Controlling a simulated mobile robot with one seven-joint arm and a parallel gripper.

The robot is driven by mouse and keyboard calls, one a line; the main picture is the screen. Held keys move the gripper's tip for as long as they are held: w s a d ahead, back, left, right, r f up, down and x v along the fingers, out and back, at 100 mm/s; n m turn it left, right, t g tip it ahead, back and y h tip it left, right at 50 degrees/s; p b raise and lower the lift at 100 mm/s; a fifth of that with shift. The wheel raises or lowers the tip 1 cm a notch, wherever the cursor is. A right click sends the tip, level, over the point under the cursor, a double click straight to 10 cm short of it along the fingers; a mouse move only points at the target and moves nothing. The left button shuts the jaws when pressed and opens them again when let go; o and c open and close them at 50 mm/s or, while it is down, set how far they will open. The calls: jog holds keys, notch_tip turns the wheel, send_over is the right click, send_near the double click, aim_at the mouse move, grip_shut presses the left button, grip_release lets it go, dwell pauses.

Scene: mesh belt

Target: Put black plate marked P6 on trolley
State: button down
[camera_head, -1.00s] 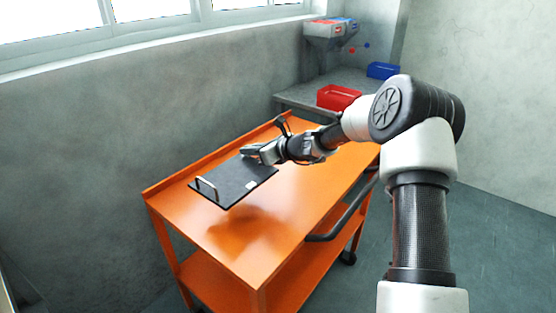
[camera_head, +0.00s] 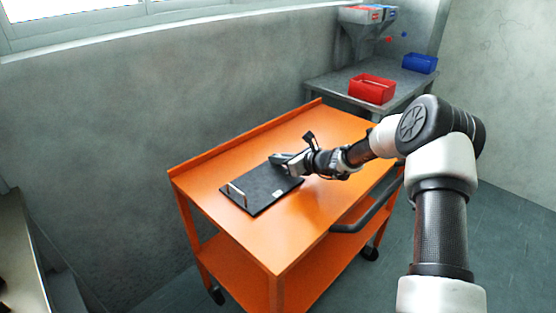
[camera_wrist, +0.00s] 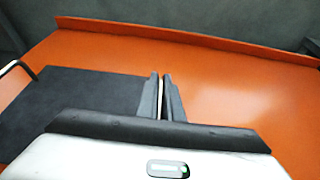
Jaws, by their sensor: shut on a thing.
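The black plate (camera_head: 262,189) is flat over the top of the orange trolley (camera_head: 225,175), at or very near its surface; I cannot tell whether it fully touches. A metal handle stands at its left end, and a small pale label on its front edge is too small to read. In the wrist view the plate (camera_wrist: 75,105) lies left of the fingers, with its far handle at the left edge. My gripper (camera_head: 277,159) is shut at the plate's right end, and its fingers (camera_wrist: 164,100) close on a pale strip, likely the other handle.
The trolley top is clear behind and in front of the plate, with a raised rim along the wall side. A black push handle (camera_head: 365,215) is on the right. Behind stands a grey table (camera_head: 340,85) with a red bin (camera_head: 372,89) and a blue bin (camera_head: 420,64).

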jog(key=shift+r, duration=0.2)
jog(key=shift+f, duration=0.2)
jog(key=c, duration=1.9)
grip_release()
jog(key=shift+r, duration=0.25)
jog(key=shift+s+d, duration=0.3)
jog(key=p+v, duration=0.1)
jog(key=v, duration=1)
jog(key=shift+s+d, duration=0.1)
